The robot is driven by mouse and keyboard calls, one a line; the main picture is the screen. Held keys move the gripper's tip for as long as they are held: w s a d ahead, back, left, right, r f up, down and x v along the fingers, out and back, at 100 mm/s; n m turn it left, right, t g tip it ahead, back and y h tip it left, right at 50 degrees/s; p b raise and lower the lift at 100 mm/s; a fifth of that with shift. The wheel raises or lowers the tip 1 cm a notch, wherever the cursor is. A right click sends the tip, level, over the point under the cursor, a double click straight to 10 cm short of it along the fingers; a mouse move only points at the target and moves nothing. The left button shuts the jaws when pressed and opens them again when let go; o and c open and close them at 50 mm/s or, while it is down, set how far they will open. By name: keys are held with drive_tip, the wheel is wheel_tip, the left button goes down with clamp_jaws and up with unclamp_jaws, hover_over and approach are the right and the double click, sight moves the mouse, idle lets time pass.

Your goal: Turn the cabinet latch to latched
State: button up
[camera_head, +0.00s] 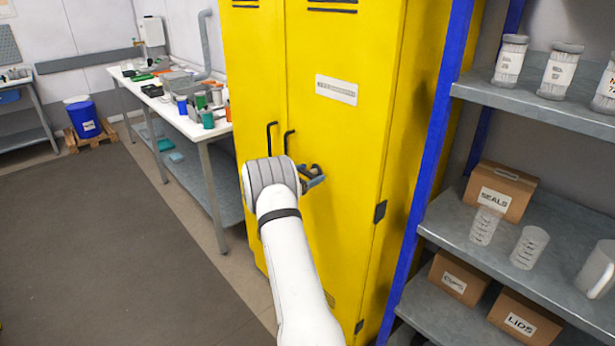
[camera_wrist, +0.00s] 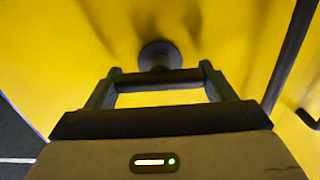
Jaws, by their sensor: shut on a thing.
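The yellow cabinet (camera_head: 345,135) stands in the middle of the head view, and its door fills the background of the wrist view (camera_wrist: 60,40). The latch shows in the wrist view as a dark round boss (camera_wrist: 160,54) on the door with a dark crossbar below it. My gripper (camera_wrist: 160,76) has one finger at each end of this bar and is shut on the latch. In the head view my gripper (camera_head: 313,178) is against the door, right of the handles, and mostly hides the latch. The latch's exact angle is hard to tell.
Two black door handles (camera_head: 271,138) are left of my gripper; one is close by at the right of the wrist view (camera_wrist: 293,55). A blue-post shelf (camera_head: 540,100) with jars and boxes stands right. A white workbench (camera_head: 185,122) is left. The floor (camera_head: 90,240) at left is clear.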

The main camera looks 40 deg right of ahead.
drive_tip(key=m+b, duration=0.1)
drive_tip(key=b, duration=0.2)
drive_tip(key=m+b, duration=0.2)
drive_tip(key=b, duration=0.1)
drive_tip(key=shift+f, duration=0.4)
drive_tip(key=m+b, duration=0.5)
drive_tip(key=b, duration=0.3)
drive_tip(key=shift+s+m, duration=0.1)
drive_tip(key=shift+m, duration=0.2)
drive_tip(key=m+b, duration=0.4)
drive_tip(key=b, duration=0.1)
drive_tip(key=shift+m+b, duration=0.3)
drive_tip(key=m+b, duration=0.4)
drive_tip(key=shift+d+r, duration=0.1)
drive_tip(key=shift+r, duration=0.05)
drive_tip(key=shift+m+b, duration=0.35)
drive_tip(key=shift+m, duration=0.05)
drive_tip(key=o, duration=1)
drive_tip(key=shift+r, duration=0.1)
